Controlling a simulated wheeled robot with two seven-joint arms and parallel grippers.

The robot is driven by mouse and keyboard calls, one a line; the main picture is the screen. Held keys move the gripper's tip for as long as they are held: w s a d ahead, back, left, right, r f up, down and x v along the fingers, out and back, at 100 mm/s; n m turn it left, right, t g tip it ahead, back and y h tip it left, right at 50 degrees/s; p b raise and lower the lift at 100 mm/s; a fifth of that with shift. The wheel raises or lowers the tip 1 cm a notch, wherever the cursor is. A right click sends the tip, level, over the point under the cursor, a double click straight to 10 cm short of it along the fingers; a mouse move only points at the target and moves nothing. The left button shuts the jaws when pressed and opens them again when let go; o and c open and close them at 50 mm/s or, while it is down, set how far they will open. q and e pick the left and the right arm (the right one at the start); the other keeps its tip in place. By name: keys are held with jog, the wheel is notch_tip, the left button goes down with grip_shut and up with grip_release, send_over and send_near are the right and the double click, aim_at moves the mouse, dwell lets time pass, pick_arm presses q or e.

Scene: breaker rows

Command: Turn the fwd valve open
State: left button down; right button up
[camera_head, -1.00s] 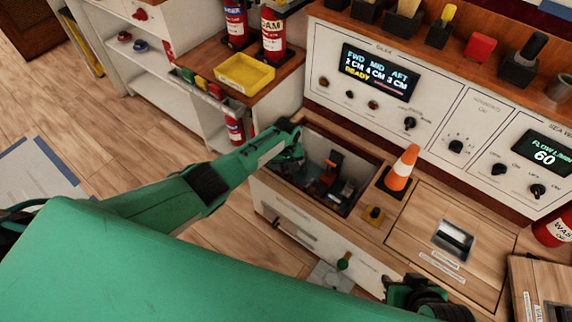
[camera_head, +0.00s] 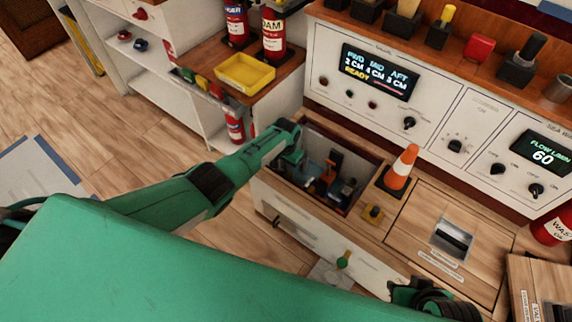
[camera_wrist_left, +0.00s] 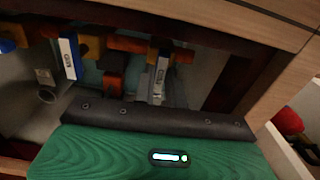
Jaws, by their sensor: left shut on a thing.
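An open compartment (camera_head: 375,160) in the wooden bench holds orange, blue and dark valve parts (camera_head: 332,168). My left gripper (camera_head: 297,172) reaches down into the left end of this compartment, its fingertips partly hidden. In the left wrist view, a grey labelled handle (camera_wrist_left: 161,72) stands in front of my gripper, which is shut on a valve handle there. A white and blue labelled handle (camera_wrist_left: 70,58) is to its left. The labels are too small to read. My right gripper (camera_head: 430,298) is at the bottom right, its fingers not clear.
A traffic cone (camera_head: 402,168) stands just right of the compartment. A yellow tray (camera_head: 246,73) and red bottles (camera_head: 273,32) stand on the left shelf. The control panel (camera_head: 320,60) rises behind and its display lists FWD, MID and AFT.

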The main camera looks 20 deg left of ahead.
pick_arm(q)
jog(key=shift+m, duration=0.3)
jog(key=c, duration=1.4)
grip_release()
jog(key=shift+c, duration=0.2)
jog(key=shift+r, duration=0.15)
pick_arm(e)
jog(key=shift+r, duration=0.1)
